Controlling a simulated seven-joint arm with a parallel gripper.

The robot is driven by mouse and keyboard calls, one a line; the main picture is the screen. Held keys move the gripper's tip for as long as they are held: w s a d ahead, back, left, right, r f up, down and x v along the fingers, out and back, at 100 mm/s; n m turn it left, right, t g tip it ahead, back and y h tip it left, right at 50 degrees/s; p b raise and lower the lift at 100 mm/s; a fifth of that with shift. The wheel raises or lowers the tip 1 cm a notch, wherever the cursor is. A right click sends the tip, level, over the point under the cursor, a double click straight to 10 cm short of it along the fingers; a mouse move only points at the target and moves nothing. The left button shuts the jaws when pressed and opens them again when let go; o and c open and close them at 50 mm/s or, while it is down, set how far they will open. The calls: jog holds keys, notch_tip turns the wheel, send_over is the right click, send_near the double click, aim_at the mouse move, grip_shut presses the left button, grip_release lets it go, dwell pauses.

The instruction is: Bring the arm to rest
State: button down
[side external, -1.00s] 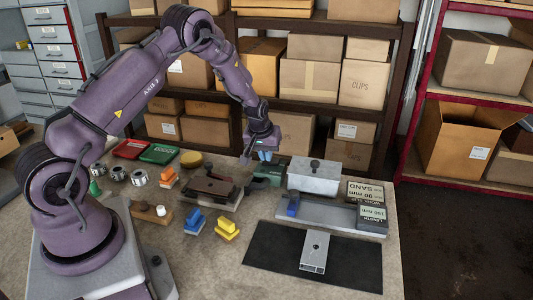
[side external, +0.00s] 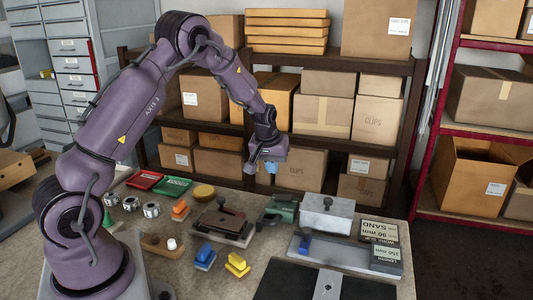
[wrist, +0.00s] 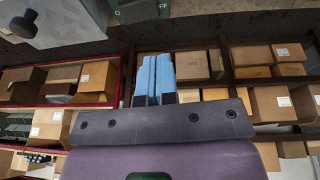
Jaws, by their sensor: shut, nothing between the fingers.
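My arm is purple and arches over the workbench (side external: 215,275) from the left. My gripper (side external: 270,167) hangs in the air above the back of the bench, in front of the shelf of boxes. In the wrist view its two blue fingers (wrist: 153,75) lie side by side, shut with nothing between them. The fingers touch nothing on the bench.
Below the gripper stand a green device (side external: 279,210), a grey block with a black knob (side external: 327,215) and a brown-topped block (side external: 222,223). An aluminium profile (side external: 328,284) lies on a black mat (side external: 283,281). Boxes fill the rear shelf (side external: 388,67).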

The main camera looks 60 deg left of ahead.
jog(key=s+d+r+m+t+h, duration=0.2)
jog(key=s+d+r+m, duration=0.7)
jog(key=s+d+r, duration=1.2)
jog(key=s+d, duration=0.1)
jog(key=s, duration=0.2)
jog(key=shift+s+d+r+t, duration=0.15)
jog(key=shift+s+d+t, duration=0.15)
jog(key=shift+t, duration=0.1)
